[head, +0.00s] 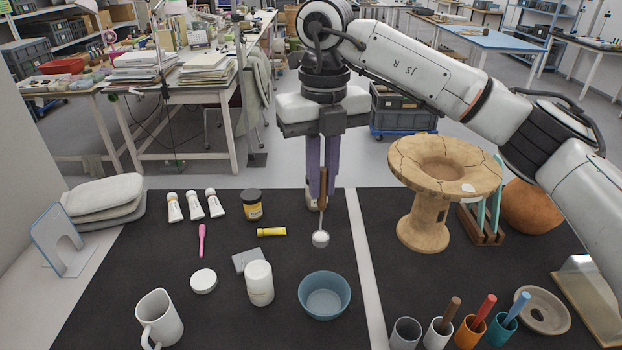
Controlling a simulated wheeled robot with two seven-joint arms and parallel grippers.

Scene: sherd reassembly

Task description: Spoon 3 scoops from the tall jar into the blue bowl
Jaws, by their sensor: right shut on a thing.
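My right gripper (322,172) points down at the back of the dark mat, its purple fingers shut on the brown handle of a spoon (320,238). The spoon hangs upright, its pale round head low, behind the blue bowl. I cannot tell whether the head holds anything. The blue bowl (325,309) stands at the front middle and looks empty. The tall white jar (259,285) stands upright just left of it; its contents cannot be made out. A round white lid (203,281) lies left of the jar. My left gripper is not in view.
A grey block (247,260) lies behind the jar. A clay vessel (424,222) and several cups (438,333) stand right.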

